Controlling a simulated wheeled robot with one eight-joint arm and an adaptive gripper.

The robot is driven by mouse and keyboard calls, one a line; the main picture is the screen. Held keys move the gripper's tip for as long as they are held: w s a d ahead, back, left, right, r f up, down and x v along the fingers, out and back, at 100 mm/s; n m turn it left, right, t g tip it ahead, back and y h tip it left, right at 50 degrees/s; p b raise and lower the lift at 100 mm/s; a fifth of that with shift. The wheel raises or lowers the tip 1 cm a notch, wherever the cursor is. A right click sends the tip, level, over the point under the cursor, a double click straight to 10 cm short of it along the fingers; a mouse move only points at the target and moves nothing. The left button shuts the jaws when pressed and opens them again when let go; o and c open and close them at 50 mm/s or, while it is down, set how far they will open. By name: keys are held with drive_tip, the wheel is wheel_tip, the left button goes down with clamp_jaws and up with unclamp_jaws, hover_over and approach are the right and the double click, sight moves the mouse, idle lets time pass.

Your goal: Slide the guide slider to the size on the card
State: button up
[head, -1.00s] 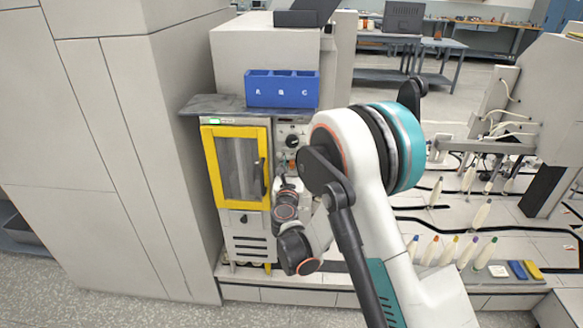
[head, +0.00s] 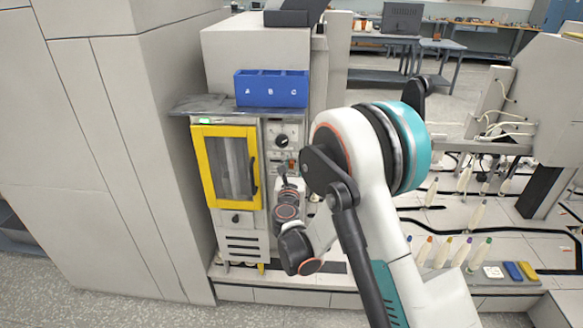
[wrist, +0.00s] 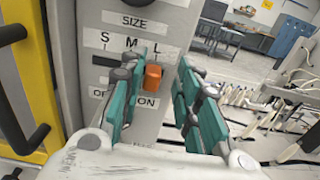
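The control panel (wrist: 88,20) carries a SIZE label and the letters S, M and L in the wrist view. A dark slot (wrist: 105,61) shows under the S; its right part is hidden by my left finger. An orange block (wrist: 153,77) stands out below the L, above the ON label. I cannot tell whether it is the slider's handle or a switch. My gripper (wrist: 162,62) is open, its teal fingers on both sides of the orange block, with no contact visible. A small white card (head: 493,272) lies on the bench at right; its print is unreadable.
A yellow-framed door (head: 204,170) with a dark handle is left of the panel. A black knob (head: 282,141) sits above the letters. A blue bin (head: 271,88) stands on top. Several bobbins (head: 460,252) and blue and yellow blocks stand at right.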

drive_tip(key=shift+s+a, duration=0.1)
drive_tip(key=s, duration=0.7)
drive_tip(key=shift+s, duration=0.15)
drive_tip(key=shift+a, duration=0.1)
